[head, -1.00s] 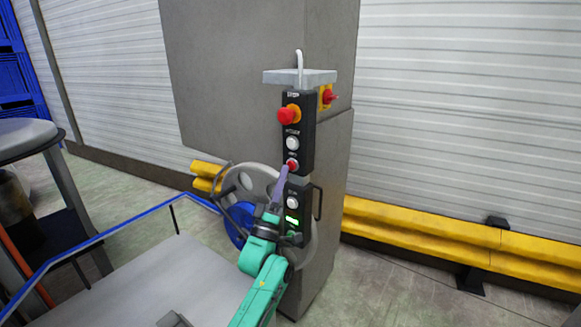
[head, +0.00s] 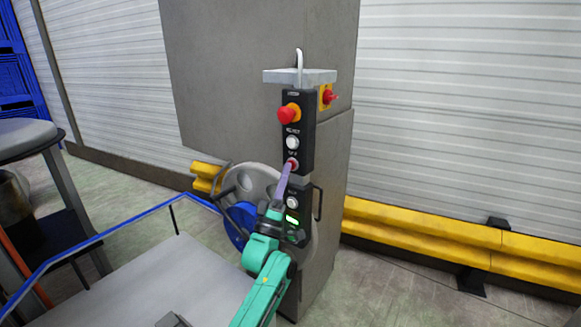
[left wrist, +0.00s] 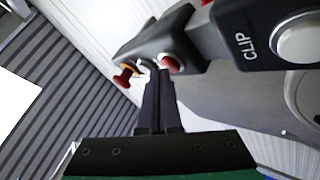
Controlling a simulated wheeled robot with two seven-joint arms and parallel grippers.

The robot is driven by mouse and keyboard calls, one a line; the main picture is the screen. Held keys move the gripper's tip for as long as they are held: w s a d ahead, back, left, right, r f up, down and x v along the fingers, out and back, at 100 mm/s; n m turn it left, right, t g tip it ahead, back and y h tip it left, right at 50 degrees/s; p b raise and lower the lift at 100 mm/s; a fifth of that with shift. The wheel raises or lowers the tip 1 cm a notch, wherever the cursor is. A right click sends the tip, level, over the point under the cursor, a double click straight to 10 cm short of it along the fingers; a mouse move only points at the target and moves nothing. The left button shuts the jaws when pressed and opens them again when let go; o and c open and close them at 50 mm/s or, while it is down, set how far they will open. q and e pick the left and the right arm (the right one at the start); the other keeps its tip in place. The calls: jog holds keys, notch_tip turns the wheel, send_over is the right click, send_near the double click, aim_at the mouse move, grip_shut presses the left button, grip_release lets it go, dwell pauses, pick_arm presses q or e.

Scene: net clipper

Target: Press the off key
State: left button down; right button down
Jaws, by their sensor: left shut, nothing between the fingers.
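The off key is a small red button (head: 292,164) low on the upper black control box (head: 300,130). My left gripper (head: 287,168) is shut and empty, and its purple-looking fingertips are at the red button in the head view. In the left wrist view the same red button (left wrist: 168,63) shows just beyond the dark fingertips (left wrist: 160,72), which overlap its lower edge. I cannot tell whether they touch it. The label by the button is too small to read surely. My right gripper is not in view.
Above the red button are a white button (head: 292,142) and a red emergency knob (head: 288,115). Below is a second box with a white button (head: 292,203) and a green light (head: 292,220). A grey wheel (head: 240,190) stands behind my left arm. A yellow rail (head: 430,236) runs right.

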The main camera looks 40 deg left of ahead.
pick_arm(q)
jog(key=shift+w, duration=0.25)
jog(key=shift+s, duration=0.15)
dwell(0.4)
jog(key=shift+s, duration=0.7)
jog(key=shift+p, duration=0.3)
jog(key=s+p, duration=0.2)
jog(key=s, duration=0.3)
jog(key=shift+d, duration=0.1)
dwell(0.4)
